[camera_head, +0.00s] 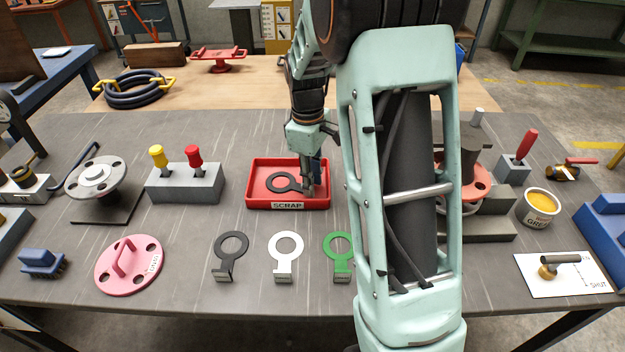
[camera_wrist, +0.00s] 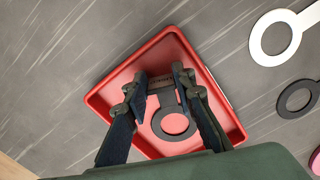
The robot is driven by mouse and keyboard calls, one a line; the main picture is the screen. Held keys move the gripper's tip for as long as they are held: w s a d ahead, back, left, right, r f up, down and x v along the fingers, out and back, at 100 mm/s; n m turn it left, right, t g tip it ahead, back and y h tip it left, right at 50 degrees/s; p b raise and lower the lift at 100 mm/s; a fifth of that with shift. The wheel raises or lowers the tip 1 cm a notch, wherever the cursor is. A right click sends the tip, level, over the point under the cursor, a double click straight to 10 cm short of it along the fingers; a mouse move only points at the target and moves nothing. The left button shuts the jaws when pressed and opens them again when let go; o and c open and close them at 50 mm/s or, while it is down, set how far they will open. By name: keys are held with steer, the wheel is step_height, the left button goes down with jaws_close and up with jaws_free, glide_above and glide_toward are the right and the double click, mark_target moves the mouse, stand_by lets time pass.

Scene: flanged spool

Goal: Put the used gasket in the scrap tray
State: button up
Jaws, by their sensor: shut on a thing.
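The used gasket, a dark flat ring with a tab, shows in the head view (camera_head: 283,183) over the floor of the red scrap tray (camera_head: 287,205). My gripper (camera_head: 308,188) reaches down into the right part of the tray. In the wrist view my two fingers (camera_wrist: 160,85) are shut on the tab of the gasket (camera_wrist: 158,122), and its ring lies within the walls of the tray (camera_wrist: 232,128). The ring looks flat and low. I cannot tell whether it touches the tray floor.
Black (camera_head: 230,248), white (camera_head: 285,248) and green (camera_head: 338,247) ring pieces lie in front of the tray. A grey block with yellow and red knobs (camera_head: 185,185) stands left of it. A pink flange cover (camera_head: 128,265) lies front left. My arm hides part of the right side.

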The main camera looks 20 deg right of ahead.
steer(key=shift+f, duration=0.15)
steer(key=o, duration=0.9)
steer(key=r, duration=0.6)
steer(key=r+p, duration=0.1)
steer(key=r, duration=0.5)
steer(key=shift+w+a+r, duration=0.2)
steer(key=shift+r, duration=0.05)
